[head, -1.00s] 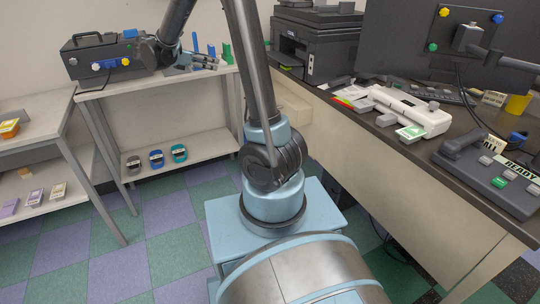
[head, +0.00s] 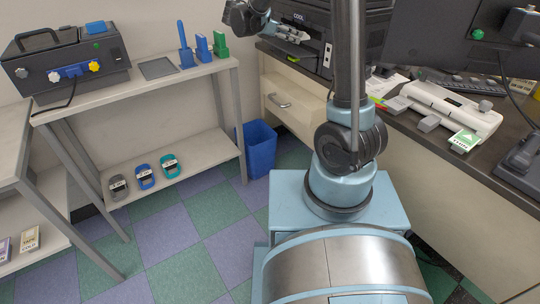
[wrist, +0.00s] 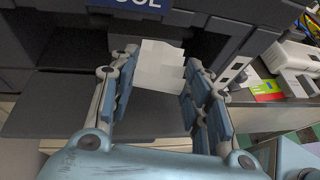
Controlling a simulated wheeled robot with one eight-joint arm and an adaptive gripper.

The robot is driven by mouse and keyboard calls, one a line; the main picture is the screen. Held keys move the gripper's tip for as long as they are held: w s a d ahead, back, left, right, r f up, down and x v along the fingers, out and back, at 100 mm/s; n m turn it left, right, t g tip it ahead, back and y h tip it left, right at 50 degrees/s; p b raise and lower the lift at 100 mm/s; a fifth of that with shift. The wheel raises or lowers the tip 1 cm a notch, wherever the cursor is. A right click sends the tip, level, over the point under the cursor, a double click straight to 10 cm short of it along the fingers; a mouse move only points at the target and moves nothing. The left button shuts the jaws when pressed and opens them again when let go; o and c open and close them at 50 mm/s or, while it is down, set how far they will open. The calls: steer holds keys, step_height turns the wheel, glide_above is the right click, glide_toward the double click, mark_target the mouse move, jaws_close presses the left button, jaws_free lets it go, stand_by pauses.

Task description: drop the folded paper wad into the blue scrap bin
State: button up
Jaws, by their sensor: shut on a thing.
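The folded paper wad (wrist: 160,68) is a white, blocky piece between the fingers of my gripper (wrist: 155,85) in the wrist view. My gripper is shut on it. In the head view my gripper (head: 294,36) is at the top, in front of the dark printer, and the wad is too small to make out clearly. The blue scrap bin (head: 260,155) stands on the floor beside the right end of the shelf table, lower and to the left of my gripper. The bin's inside is mostly hidden, and it does not show in the wrist view.
The dark printer (head: 375,40) stands close behind my gripper, on the desk with a drawer (head: 290,105). A shelf table (head: 140,85) at left carries a dark machine (head: 65,62) and blue and green holders. Checkered floor is open in front of the bin.

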steer(key=shift+w+d, duration=0.25)
steer(key=shift+d, duration=0.45)
